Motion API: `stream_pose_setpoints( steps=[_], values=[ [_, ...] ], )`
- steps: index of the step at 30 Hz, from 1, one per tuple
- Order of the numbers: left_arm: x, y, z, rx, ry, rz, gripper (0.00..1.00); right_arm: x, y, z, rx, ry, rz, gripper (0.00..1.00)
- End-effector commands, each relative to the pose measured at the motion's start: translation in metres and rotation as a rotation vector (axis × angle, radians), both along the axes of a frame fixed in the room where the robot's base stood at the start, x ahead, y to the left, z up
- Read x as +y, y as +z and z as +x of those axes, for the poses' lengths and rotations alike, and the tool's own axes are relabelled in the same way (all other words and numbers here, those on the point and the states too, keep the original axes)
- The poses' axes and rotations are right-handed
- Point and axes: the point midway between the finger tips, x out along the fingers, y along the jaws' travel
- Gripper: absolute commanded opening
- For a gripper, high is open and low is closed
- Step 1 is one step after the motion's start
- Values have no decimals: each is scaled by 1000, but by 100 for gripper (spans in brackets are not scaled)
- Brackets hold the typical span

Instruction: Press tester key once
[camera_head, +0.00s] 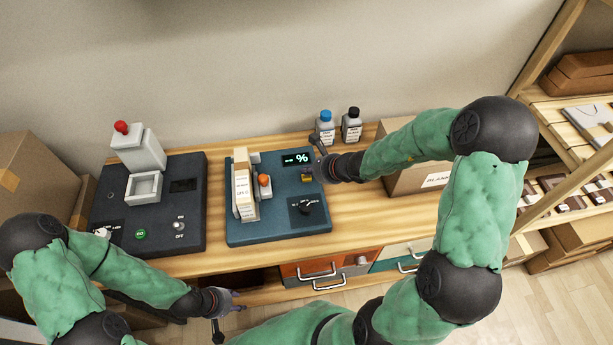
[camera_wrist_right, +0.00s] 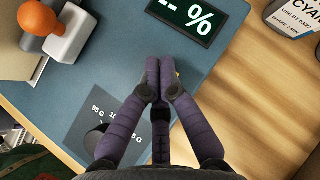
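The tester is a blue unit (camera_head: 275,222) on the bench, with a dark display (camera_head: 296,158) reading "-- %". The display also shows in the right wrist view (camera_wrist_right: 190,18). A small yellow key (camera_head: 307,178) sits below the display, by my right gripper (camera_head: 314,172). In the right wrist view, the fingers of my right gripper (camera_wrist_right: 160,65) are closed together, and only a sliver of the yellow key (camera_wrist_right: 178,73) shows beside the fingertips. I cannot tell whether they touch it. My left gripper (camera_head: 238,300) hangs in front of the bench, away from the tester; its finger state is unclear.
On the tester are an orange-topped lever (camera_head: 264,183), upright labelled boxes (camera_head: 243,193) and a dial (camera_head: 308,207). A dark machine (camera_head: 180,225) stands left. Two bottles (camera_head: 325,128) (camera_head: 352,124) stand behind. A cardboard box (camera_head: 405,181) is right, under my right arm.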

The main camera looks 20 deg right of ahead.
Motion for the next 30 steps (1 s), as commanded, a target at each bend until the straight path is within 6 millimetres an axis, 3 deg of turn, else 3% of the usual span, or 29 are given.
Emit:
stream_pose_setpoints(
  steps=[9,30],
  values=[
    [0,-11,0,0,0,0,40,0,-9,0,0,0,0,0],
    [0,-14,0,0,0,0,40,0,-11,0,0,1,-1,0]
  ],
)
